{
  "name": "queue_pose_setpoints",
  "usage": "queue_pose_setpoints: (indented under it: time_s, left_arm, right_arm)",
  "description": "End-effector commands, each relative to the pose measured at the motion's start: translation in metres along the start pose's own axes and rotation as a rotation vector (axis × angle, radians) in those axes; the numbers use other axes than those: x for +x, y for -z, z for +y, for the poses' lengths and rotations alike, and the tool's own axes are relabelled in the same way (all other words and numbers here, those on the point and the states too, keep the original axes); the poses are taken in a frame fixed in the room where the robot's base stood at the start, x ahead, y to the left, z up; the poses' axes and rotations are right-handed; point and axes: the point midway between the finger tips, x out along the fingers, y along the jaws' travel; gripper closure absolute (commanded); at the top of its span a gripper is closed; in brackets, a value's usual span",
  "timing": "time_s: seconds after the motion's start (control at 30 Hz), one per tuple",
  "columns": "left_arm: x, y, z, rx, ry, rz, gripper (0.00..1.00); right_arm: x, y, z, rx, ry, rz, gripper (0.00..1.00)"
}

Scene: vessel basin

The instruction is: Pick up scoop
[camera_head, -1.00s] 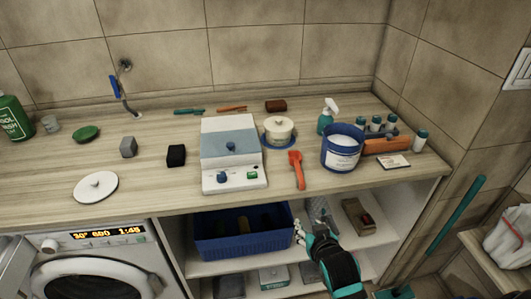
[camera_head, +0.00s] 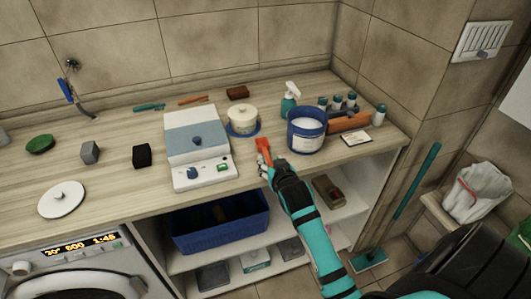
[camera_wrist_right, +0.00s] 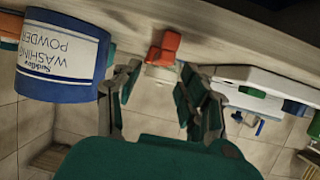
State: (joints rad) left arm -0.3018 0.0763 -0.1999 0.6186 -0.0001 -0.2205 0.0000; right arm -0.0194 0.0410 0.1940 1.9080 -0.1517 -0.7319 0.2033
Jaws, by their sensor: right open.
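The orange-red scoop (camera_head: 263,150) lies on the wooden counter between the white scale-like device and the blue tub, its near end close to the counter's front edge. My right gripper (camera_head: 267,172) is at that edge, at the near end of the scoop, and covers part of it. In the right wrist view the scoop (camera_wrist_right: 164,48) shows just beyond the open fingers (camera_wrist_right: 160,82), roughly centred between them. The fingers are apart with nothing held; I cannot tell whether they touch it. My left gripper is not in view.
The blue washing powder tub (camera_head: 306,132) stands close right of the scoop. A blue basket (camera_head: 222,232) sits on the shelf below the counter.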

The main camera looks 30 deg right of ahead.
Motion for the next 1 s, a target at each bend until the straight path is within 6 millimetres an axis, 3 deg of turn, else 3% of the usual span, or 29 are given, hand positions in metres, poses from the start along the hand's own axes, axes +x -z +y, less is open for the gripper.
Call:
queue_pose_setpoints:
  time_s: [0.4,0.7,1.0]
  left_arm:
    - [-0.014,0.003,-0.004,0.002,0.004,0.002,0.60]
    - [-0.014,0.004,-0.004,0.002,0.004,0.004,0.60]
    - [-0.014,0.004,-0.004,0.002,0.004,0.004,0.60]
  right_arm:
    - [0.048,0.004,0.001,0.000,0.000,-0.001,0.58]
    - [0.054,0.003,0.001,0.000,0.000,0.000,0.58]
    - [0.053,0.003,0.001,0.000,0.000,0.000,0.94]
